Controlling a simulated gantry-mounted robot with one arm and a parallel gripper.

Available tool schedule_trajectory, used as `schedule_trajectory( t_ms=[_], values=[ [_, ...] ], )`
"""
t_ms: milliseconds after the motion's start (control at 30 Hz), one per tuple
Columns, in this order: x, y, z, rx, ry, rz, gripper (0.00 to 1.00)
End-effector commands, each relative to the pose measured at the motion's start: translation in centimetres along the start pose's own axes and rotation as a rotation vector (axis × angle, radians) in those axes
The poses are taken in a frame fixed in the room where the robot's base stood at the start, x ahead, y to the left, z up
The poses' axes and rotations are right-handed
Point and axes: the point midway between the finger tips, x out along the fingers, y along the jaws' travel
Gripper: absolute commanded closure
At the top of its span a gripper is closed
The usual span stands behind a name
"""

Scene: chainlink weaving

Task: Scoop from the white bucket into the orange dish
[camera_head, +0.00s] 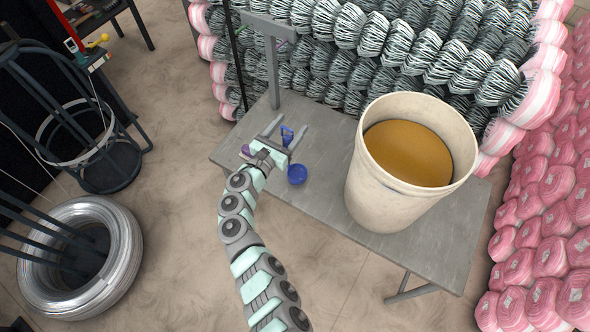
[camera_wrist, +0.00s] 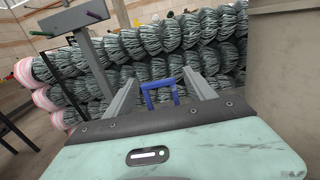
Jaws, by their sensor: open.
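The white bucket (camera_head: 380,190) stands upright on the right part of the grey table, filled with an orange-brown material (camera_head: 408,152). A blue scoop has its round bowl (camera_head: 297,175) beside my gripper, and its handle (camera_head: 287,136) lies near my fingers. My gripper (camera_head: 288,126) is open, low over the table, left of the bucket. In the wrist view, a blue U-shaped handle (camera_wrist: 160,86) shows between my two spread fingers, with gaps on both sides. I cannot make out an orange dish in either view.
A grey post stand (camera_head: 272,65) rises from the table's back left, also seen in the wrist view (camera_wrist: 88,50). A small purple item (camera_head: 246,150) lies by my wrist. Stacked wire coils (camera_head: 340,50) stand behind the table, and pink-wrapped rolls (camera_head: 545,215) at the right.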

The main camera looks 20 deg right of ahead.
Motion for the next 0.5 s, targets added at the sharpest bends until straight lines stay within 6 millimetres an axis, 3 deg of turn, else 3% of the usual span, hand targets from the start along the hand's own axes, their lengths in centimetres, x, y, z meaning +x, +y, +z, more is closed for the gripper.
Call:
schedule_trajectory(
  t_ms=[100,333,500],
  values=[
    [1.41,-0.2,-0.27,-0.003,0.002,-0.005,0.36],
    [1.56,-0.1,-0.14,-0.002,0.001,-0.001,0.36],
    [1.54,-0.08,-0.15,-0.002,0.001,-0.001,0.5]
  ],
)
